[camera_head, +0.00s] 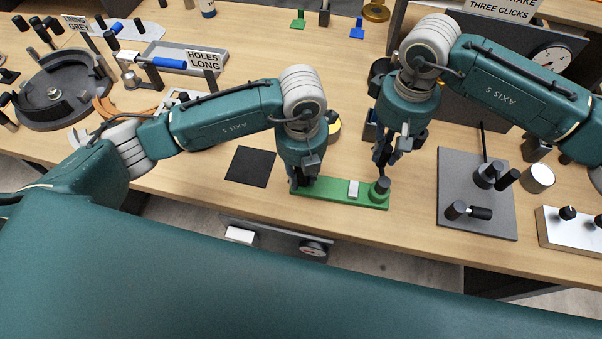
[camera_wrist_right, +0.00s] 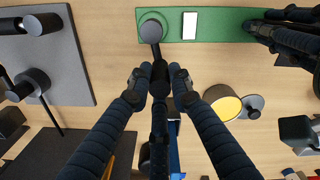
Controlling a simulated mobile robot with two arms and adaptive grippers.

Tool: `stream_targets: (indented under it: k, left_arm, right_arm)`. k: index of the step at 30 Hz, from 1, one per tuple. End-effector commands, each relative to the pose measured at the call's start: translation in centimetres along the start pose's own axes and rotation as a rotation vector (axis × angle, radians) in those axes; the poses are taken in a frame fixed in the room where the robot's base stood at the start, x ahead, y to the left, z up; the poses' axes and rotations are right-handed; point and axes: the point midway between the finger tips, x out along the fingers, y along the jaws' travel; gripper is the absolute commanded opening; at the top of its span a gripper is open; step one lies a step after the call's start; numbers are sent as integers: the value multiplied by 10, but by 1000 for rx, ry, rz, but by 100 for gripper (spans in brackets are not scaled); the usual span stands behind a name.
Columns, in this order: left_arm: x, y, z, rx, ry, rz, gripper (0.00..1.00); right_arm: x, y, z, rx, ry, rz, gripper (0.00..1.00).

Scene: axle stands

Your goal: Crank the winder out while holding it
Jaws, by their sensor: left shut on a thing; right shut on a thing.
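The winder is a green bar (camera_head: 330,190) lying near the table's front edge, with a dark round hub (camera_head: 380,190) at its right end and a white block (camera_head: 353,188) beside the hub. My left gripper (camera_head: 300,182) is shut on the bar's left end. In the right wrist view a short crank arm runs from the hub (camera_wrist_right: 152,27) to a dark crank handle (camera_wrist_right: 159,80). My right gripper (camera_wrist_right: 157,78) is shut on that handle, and shows just above the hub in the head view (camera_head: 383,165). The left fingers also show there on the green bar (camera_wrist_right: 222,25).
A dark square mat (camera_head: 250,167) lies left of the winder. A grey plate (camera_head: 460,210) with dark posts and knobs lies to the right. A yellow-topped round thing (camera_wrist_right: 222,107) stands behind the bar. Bare table lies between the winder and the grey plate.

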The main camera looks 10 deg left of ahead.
Motion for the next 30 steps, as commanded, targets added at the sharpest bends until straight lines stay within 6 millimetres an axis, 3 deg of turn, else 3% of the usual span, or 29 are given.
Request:
stream_targets:
  k: [5,6,8,9,20,30]
  left_arm:
    - [-1,-3,0,3,-3,-8,0]
    - [-1,-3,0,3,-3,-7,0]
    - [-1,-3,0,3,-2,-7,0]
    - [-1,-2,0,3,-2,-6,0]
    - [-1,-1,0,1,-1,-2,0]
    - [0,1,0,0,-1,2,0]
  right_arm:
    - [1,1,0,2,0,-1,9]
    - [1,1,0,2,0,-1,27]
    - [1,1,0,2,0,-1,39]
    - [1,1,0,2,0,0,41]
    - [-3,2,0,3,0,1,41]
    - [-28,2,0,3,1,1,41]
